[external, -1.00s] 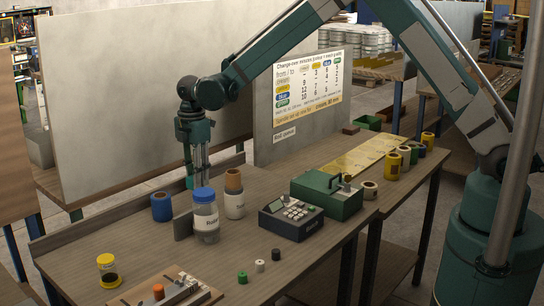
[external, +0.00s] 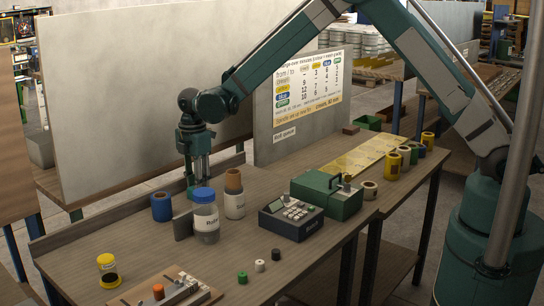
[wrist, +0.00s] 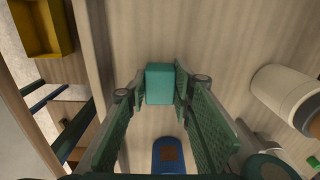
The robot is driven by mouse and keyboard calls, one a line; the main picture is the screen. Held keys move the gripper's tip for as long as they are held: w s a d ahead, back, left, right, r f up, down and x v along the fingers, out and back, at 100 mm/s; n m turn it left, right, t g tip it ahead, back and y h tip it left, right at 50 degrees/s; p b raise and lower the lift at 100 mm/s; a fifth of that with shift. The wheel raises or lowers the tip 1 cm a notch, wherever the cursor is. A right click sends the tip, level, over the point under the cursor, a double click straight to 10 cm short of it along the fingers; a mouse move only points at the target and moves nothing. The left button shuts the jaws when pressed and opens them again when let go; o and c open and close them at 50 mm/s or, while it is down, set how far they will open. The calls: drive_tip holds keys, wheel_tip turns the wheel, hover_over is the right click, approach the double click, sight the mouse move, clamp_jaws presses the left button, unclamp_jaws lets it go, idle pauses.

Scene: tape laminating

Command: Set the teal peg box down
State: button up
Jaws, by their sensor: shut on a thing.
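The teal peg box (wrist: 160,84) is a small block held between my two fingertips, its top face plain in the wrist view. My gripper (wrist: 161,88) is shut on it, with a green finger pad on each side. In the external view my gripper (external: 194,186) points down, low over the back of the bench, behind the blue-lidded jar (external: 205,217). The jar hides part of that area. I cannot tell whether the box's underside touches the bench.
A blue roll (external: 162,207) stands left of my gripper, and a white jar with a brown top (external: 234,197) stands to its right. A dark upright plate (external: 183,226) is in front. A yellow bin (wrist: 42,27) lies beyond the bench edge.

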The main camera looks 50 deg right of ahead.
drive_tip(key=o, duration=0.9)
wheel_tip(320, 180, up, 12)
drive_tip(key=shift+r+p, duration=0.1)
drive_tip(key=shift+p, duration=0.35)
drive_tip(key=shift+r, duration=0.1)
idle(0.6)
